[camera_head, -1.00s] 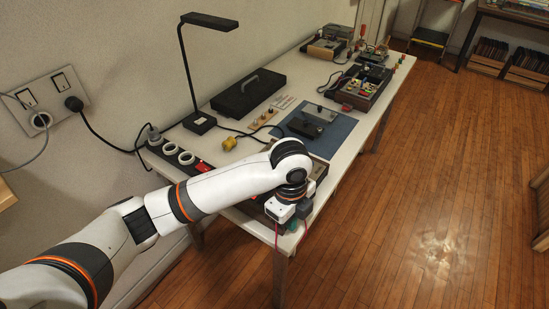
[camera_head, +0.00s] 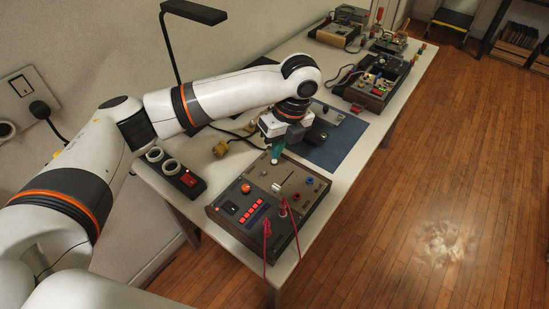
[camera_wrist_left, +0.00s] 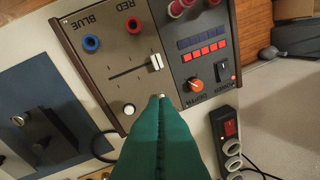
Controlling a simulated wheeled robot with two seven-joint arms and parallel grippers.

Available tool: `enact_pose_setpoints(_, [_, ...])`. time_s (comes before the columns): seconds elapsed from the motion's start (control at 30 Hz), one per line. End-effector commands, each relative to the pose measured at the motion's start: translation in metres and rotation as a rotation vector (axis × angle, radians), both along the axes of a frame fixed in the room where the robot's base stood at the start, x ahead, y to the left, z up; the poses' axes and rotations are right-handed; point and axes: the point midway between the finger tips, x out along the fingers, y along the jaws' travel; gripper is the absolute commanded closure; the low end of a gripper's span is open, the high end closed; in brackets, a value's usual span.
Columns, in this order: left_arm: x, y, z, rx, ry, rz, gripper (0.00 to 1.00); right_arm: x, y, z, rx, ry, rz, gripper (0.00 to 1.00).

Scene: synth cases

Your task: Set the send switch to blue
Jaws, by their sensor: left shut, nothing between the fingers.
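The send switch is a slider with a white cap (camera_wrist_left: 156,62) in a dark slot on a grey-brown panel (camera_wrist_left: 100,50). In the left wrist view the cap sits at the slot's right end, on the side of the RED label; the slot runs left toward the BLUE label. A blue jack (camera_wrist_left: 91,43) and a red jack (camera_wrist_left: 133,25) lie above the slot. The panel (camera_head: 262,172) also shows in the head view. My left gripper (camera_head: 276,160) is shut and empty, its teal fingertips (camera_wrist_left: 162,98) near the panel's edge, apart from the cap. My right gripper is out of view.
A white round button (camera_wrist_left: 129,109) is left of the fingertips. An orange knob (camera_wrist_left: 195,85) and red buttons are on the darker half. Red leads (camera_head: 266,230) hang over the front. A power strip (camera_head: 175,172), blue mat (camera_head: 345,148) and lamp (camera_head: 195,12) stand around.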

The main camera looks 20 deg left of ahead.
Motion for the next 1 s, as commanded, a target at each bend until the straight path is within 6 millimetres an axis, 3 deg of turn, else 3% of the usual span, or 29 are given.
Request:
enact_pose_setpoints(0.47, [0.000,0.002,-0.007,0.000,0.001,0.001,1.00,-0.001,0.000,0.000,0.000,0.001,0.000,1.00])
enact_pose_setpoints(1.0, [-0.006,0.019,-0.089,0.001,0.000,0.001,1.00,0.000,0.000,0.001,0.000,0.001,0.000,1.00])
